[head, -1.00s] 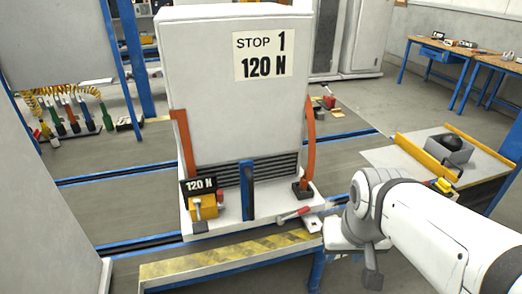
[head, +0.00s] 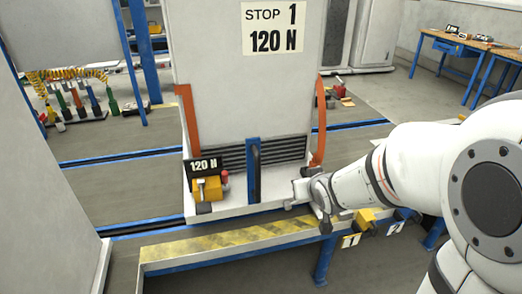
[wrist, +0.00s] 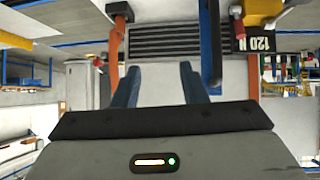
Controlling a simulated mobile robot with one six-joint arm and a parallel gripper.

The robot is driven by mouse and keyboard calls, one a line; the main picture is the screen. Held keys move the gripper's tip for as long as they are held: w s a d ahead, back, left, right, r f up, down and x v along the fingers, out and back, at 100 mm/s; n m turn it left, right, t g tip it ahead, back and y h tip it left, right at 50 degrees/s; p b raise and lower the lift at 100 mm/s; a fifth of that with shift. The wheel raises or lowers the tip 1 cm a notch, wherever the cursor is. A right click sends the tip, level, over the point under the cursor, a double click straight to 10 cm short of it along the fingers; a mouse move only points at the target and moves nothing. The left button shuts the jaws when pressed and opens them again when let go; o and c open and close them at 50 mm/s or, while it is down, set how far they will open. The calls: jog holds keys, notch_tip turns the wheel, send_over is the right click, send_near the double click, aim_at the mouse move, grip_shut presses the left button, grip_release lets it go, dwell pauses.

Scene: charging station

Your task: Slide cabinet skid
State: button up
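The white cabinet (head: 215,105), labelled "STOP 1 120 N", stands upright on a white skid (head: 240,209) with orange straps at both sides. A blue upright post (head: 253,170) stands at the skid's front middle; it also shows in the wrist view (wrist: 211,45). My gripper (head: 295,190) is at the skid's front right corner, right of the post. In the wrist view its two blue fingers (wrist: 158,75) are spread apart with nothing between them, pointing towards the cabinet's dark grille (wrist: 180,41). The post lies just outside the finger on that view's right. Contact with the skid cannot be told.
A yellow block with a red knob (head: 208,189) and a 120 N sign (head: 203,166) sit on the skid's front left. A yellow-black striped rail (head: 230,240) runs along the front. Blue-edged floor tracks (head: 120,158) run sideways. A workbench (head: 465,50) stands back right.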

aim_at(259, 176)
jog(key=w+a+f+n+t+y+b, duration=0.1)
jog(key=w+a+f+t+y+b, duration=0.1)
jog(key=w+a, duration=0.2)
jog(key=w+a+f+n+t+y+b, duration=0.1)
jog(key=w+a+f+y+b, duration=0.1)
jog(key=w+a, duration=0.3)
jog(key=w+a+f+t+y+b, duration=0.1)
jog(key=w+a+f+t+y, duration=0.1)
jog(key=w+a+f, duration=0.2)
jog(key=shift+w+a+f+n+t+y+b, duration=0.2)
jog(key=shift+w+a+n+t+y+b, duration=0.1)
jog(key=shift+a+n+y+b, duration=0.15)
jog(key=shift+c, duration=0.6)
grip_shut()
